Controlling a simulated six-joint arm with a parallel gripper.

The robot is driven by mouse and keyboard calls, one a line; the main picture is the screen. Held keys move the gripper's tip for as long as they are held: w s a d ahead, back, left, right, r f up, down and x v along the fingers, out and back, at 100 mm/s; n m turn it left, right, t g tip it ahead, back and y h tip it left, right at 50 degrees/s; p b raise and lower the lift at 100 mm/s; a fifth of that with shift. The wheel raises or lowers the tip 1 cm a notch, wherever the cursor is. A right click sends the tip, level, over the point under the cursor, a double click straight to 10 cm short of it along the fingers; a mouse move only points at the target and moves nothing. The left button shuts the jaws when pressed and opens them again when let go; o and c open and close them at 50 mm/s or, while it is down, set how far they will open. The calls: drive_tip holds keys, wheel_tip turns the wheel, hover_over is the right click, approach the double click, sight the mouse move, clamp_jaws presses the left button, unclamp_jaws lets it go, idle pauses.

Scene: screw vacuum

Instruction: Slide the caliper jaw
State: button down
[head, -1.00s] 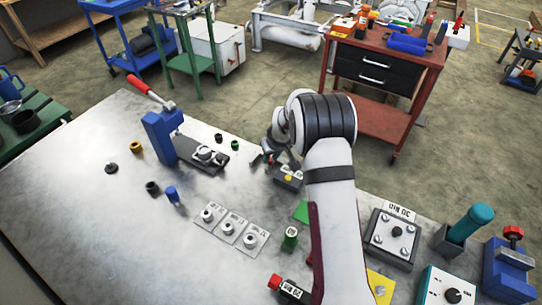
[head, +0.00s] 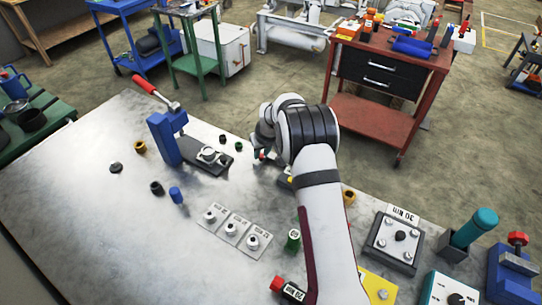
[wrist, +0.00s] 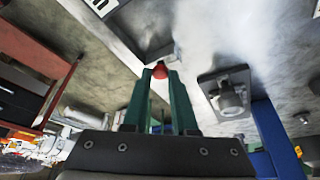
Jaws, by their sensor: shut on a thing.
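In the wrist view, my gripper (wrist: 160,78) has two green fingers, shut on a small red piece (wrist: 160,70) between the tips. The red piece is beside a grey block (wrist: 148,28) with a dark side. I cannot tell whether it is joined to that block, or whether it is the caliper jaw. In the head view, my gripper (head: 261,157) is low over the far edge of the metal table (head: 90,215), partly hidden by my arm. A dark block with a yellow spot (head: 287,180) shows partly behind my arm.
A blue lever press (head: 166,138) with a dark base plate stands left of my gripper. Small black and green cylinders (head: 238,146) stand between them. Three labelled plates (head: 232,229) lie nearer. A bolted block (head: 395,240) stands right of my arm. The table's left part is open.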

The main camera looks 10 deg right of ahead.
drive_tip(key=shift+w+a, duration=0.15)
drive_tip(key=shift+a, duration=0.05)
drive_tip(key=c, duration=0.7)
unclamp_jaws()
drive_tip(key=v, duration=1.6)
drive_tip(key=shift+d+f, duration=0.1)
drive_tip(key=s+a+r+m+g, duration=0.1)
drive_tip(key=s+a+r, duration=0.15)
drive_tip(key=s, duration=0.55)
drive_tip(key=s+a+r+m+g, duration=0.1)
drive_tip(key=s+r+m, duration=0.15)
drive_tip(key=s, duration=0.45)
drive_tip(key=s+a+f+m+g, duration=0.1)
drive_tip(key=s+m, duration=0.1)
drive_tip(key=s, duration=1)
drive_tip(key=s+a+f+m+g+y, duration=0.1)
drive_tip(key=s+a+m, duration=0.1)
drive_tip(key=s, duration=1)
drive_tip(key=shift+g, duration=0.3)
